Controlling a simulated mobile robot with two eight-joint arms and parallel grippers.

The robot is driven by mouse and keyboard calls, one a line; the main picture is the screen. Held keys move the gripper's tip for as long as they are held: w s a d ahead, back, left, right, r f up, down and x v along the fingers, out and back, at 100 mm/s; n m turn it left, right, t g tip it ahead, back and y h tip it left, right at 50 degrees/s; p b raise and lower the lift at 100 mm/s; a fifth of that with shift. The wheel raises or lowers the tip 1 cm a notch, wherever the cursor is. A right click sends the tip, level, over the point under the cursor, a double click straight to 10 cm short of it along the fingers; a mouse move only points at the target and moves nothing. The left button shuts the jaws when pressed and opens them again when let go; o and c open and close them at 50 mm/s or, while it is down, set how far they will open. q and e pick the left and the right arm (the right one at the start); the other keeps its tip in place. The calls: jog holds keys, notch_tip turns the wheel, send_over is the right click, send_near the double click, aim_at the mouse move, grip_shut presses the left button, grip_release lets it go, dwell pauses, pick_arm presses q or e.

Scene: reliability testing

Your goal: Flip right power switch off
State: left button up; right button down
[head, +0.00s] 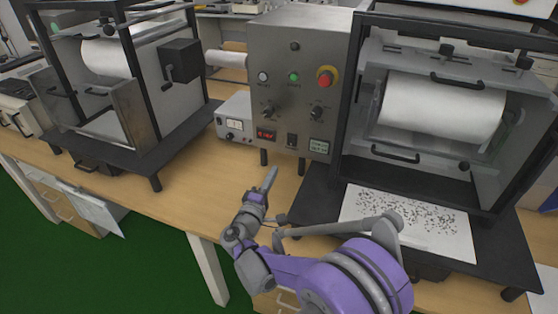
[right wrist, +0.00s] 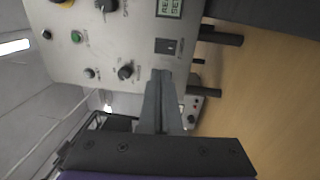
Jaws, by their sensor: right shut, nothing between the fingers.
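A grey control box (head: 262,60) stands on the bench at the middle of the head view. A black rocker switch (head: 291,140) sits low on its front panel, between a red-lit display (head: 265,134) and a greenish display (head: 318,146). The switch also shows in the right wrist view (right wrist: 168,46), just beyond my fingertips; I cannot tell its position. My right gripper (head: 271,172) is shut and empty, in front of and below the panel. In the right wrist view its fingers (right wrist: 160,76) hide part of the panel, apparently including the red display. My left gripper is not in view.
The panel has a red emergency button (head: 325,76), a green button (head: 294,76) and black knobs. A small white box (head: 234,124) stands left of it. Black-framed roller machines stand on both sides. Speckled paper (head: 415,222) lies at right. Bench in front is clear.

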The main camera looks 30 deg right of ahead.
aim_at(291, 137)
jog(key=x, duration=1.3)
jog(key=shift+w, duration=0.1)
jog(key=shift+w+d+r+p, duration=0.2)
jog(key=shift+d+r+p, duration=0.1)
jog(key=shift+r+p, duration=0.15)
jog(key=shift+s+a, duration=0.1)
jog(key=shift+s, duration=0.05)
